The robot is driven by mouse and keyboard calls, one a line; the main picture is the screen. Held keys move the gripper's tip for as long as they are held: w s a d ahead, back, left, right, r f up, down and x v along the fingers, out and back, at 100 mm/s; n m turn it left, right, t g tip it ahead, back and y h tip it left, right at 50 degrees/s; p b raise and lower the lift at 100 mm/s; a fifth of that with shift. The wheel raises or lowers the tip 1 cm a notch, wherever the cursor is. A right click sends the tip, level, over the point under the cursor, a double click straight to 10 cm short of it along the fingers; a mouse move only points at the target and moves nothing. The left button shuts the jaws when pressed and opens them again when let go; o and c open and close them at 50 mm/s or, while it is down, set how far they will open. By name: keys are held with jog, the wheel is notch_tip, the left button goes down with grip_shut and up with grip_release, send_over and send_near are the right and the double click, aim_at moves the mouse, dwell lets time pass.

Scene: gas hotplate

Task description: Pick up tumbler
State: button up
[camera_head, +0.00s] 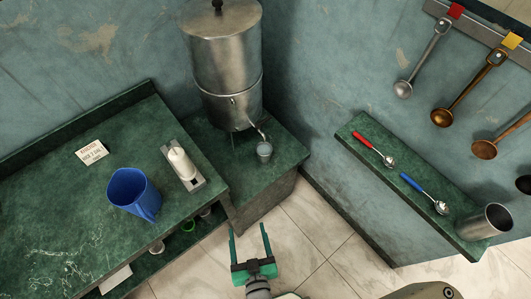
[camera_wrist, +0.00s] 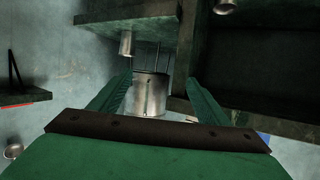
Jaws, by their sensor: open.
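A small grey metal cup (camera_head: 264,150) stands upright on the green stand under the urn's spout. It also shows in the wrist view (camera_wrist: 126,43), where the scene appears upside down. A larger metal cup (camera_head: 484,222) stands at the near end of the wall shelf. I cannot tell which cup is the tumbler. My gripper (camera_head: 248,232) is open and empty, in front of the stand and apart from both cups. In the wrist view its fingers (camera_wrist: 160,80) spread either side of the urn, with the small cup beyond them.
A steel urn (camera_head: 226,70) stands on the green stand (camera_head: 287,150). A blue jug (camera_head: 130,190) and a white candle-like object (camera_head: 182,163) sit on the left counter (camera_head: 60,220). Red and blue spoons lie on the wall shelf (camera_head: 362,128). Ladles hang above it.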

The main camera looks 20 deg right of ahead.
jog(key=w+d+f+m+h, duration=0.1)
jog(key=w+d+f, duration=0.3)
jog(key=w, duration=0.6)
jog(key=m+g+h, duration=0.2)
jog(key=h, duration=0.1)
send_near(264, 158)
jog(key=x, duration=0.2)
jog(key=shift+w+f, duration=0.25)
jog(key=shift+f, duration=0.05)
jog(key=x, duration=0.4)
jog(key=shift+w+d, duration=0.1)
jog(key=shift+w, duration=0.15)
jog(key=x, duration=0.5)
jog(key=shift+w+d+r, duration=0.1)
jog(key=shift+w+d, duration=0.1)
jog(key=shift+w, duration=0.2)
jog(key=shift+w+d, duration=0.1)
jog(key=shift+d, duration=0.05)
jog(key=shift+a, duration=0.25)
jog(key=shift+c, duration=0.4)
jog(key=c, duration=1)
jog(key=shift+d, duration=0.1)
jog(key=c, duration=0.4)
jog(key=shift+o, duration=0.2)
